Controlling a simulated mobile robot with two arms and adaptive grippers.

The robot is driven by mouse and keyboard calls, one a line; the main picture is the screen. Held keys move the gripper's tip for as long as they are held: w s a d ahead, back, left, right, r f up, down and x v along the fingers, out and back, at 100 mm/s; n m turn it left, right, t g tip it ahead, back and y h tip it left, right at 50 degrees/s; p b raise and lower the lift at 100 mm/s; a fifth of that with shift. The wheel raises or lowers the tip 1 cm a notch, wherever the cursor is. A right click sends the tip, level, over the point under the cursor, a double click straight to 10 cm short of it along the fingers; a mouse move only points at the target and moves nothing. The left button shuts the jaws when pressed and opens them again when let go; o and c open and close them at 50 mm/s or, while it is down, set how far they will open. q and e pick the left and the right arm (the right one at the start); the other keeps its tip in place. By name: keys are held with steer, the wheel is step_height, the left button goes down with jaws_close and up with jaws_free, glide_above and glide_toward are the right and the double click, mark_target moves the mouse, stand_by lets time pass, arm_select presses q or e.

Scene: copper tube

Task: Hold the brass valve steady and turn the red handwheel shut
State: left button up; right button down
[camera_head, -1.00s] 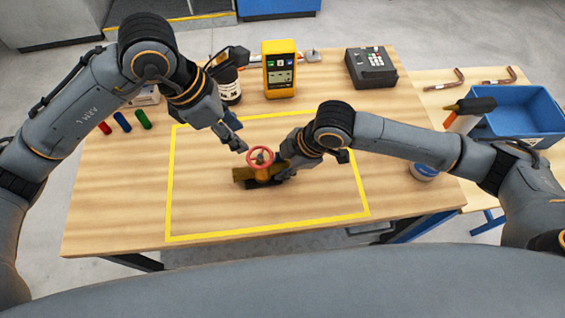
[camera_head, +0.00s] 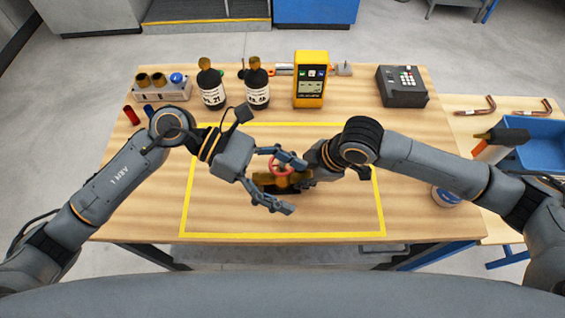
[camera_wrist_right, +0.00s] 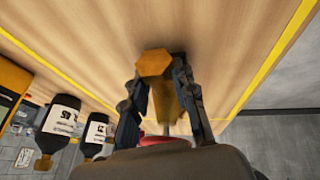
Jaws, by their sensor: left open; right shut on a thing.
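The brass valve (camera_head: 268,184) lies on the table inside the yellow-taped area. Its red handwheel (camera_head: 279,165) is on top, partly hidden by my left gripper's fingers. My left gripper (camera_head: 284,183) is open, with its fingers spread on either side of the handwheel area; I cannot tell whether they touch it. My right gripper (camera_head: 306,177) is shut on the right end of the valve. In the right wrist view the right gripper (camera_wrist_right: 160,90) has its fingers on both sides of the brass valve end (camera_wrist_right: 155,64), and a red edge of the handwheel (camera_wrist_right: 165,142) shows below.
Two dark labelled bottles (camera_head: 211,84), a yellow meter (camera_head: 310,80) and a dark keypad box (camera_head: 402,87) stand along the back edge. A blue bin (camera_head: 540,140) and copper tubes (camera_head: 475,108) are on the side table. The taped area's front is clear.

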arm_select(q)
steer(key=h, duration=0.2)
steer(key=n+t, duration=0.8)
steer(key=t, duration=0.5)
glide_toward(280, 166)
steer(key=x, duration=0.7)
steer(key=f+x, duration=0.1)
steer(key=x, duration=0.2)
steer(key=shift+w+d, duration=0.2)
steer(key=shift+w, duration=0.2)
steer(key=shift+h, duration=0.3)
steer(key=c, duration=1.2)
